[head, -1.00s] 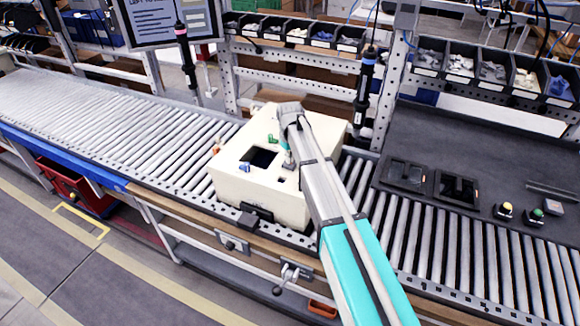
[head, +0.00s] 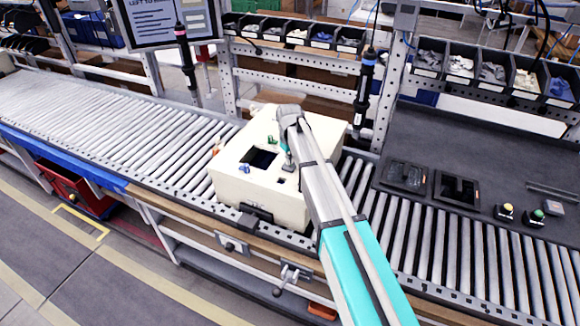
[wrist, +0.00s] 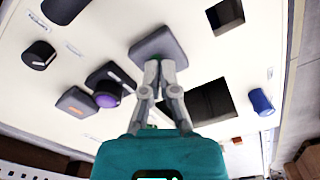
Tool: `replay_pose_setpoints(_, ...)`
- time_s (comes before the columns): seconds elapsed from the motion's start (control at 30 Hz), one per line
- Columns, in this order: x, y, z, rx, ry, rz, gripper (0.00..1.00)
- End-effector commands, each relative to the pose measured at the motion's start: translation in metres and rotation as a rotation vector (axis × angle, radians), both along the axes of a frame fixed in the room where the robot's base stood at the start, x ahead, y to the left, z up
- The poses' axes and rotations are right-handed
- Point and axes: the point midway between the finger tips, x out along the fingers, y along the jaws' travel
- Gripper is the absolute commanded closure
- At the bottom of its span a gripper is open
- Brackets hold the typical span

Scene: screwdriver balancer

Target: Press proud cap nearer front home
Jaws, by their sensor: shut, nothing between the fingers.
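A cream box (head: 240,188) sits on the roller conveyor, with several caps and openings in its top. In the wrist view a grey square cap (wrist: 152,42) stands above the cream panel. My gripper (wrist: 160,64) is shut and empty, its fingertips together at this cap's near edge and overlapping it in the picture. I cannot tell whether they press on it. In the head view my gripper (head: 288,162) points down at the box top, and my arm hides the panel behind it. A second grey cap (wrist: 76,103) with an orange mark lies further left in the wrist view.
Around the cap are a large rectangular opening (wrist: 205,103), a smaller square opening (wrist: 225,15), a black knob (wrist: 38,55), a purple button (wrist: 107,95) and a blue part (wrist: 261,102). A dark clamp (head: 256,213) touches the box front. A hanging screwdriver (head: 366,85) stands behind.

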Motion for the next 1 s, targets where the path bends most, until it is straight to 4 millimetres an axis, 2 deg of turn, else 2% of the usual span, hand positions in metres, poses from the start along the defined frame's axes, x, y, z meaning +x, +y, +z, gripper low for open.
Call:
replay_pose_setpoints(0.7,0.000,0.000,0.043,0.000,0.000,0.001,1.00)
replay_pose_setpoints(1.0,0.000,0.001,0.048,0.000,0.000,0.001,1.00)
